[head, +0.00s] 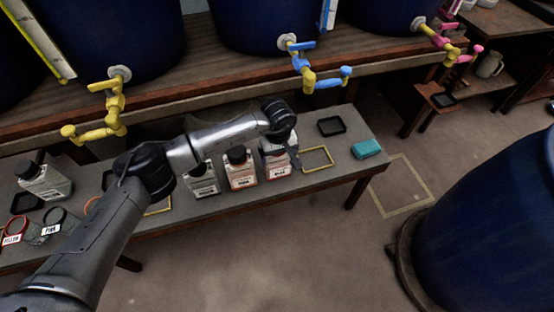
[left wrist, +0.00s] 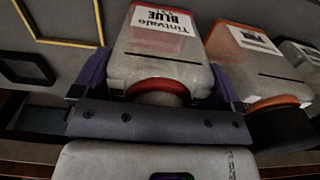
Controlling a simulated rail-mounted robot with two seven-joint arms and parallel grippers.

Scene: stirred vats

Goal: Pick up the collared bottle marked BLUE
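The bottle marked BLUE (left wrist: 155,55) fills the middle of the left wrist view, its label upside down there, with a red collar (left wrist: 158,86) at its neck. In the head view it is the rightmost bottle of the row (head: 276,163), standing on the bench and partly hidden. My left gripper (head: 286,150) is at this bottle. In the left wrist view its purple fingers (left wrist: 160,80) lie on both sides of the bottle, close to its sides. Whether they press on it cannot be told. My right gripper is not in view.
A bottle with an orange collar (left wrist: 258,65) stands close beside the BLUE one. On the bench (head: 345,187) are a yellow frame (head: 318,168), a dark tray (head: 331,127) and a teal block (head: 367,149). Vats with coloured taps (head: 305,70) stand behind. A blue barrel (head: 490,230) stands at right.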

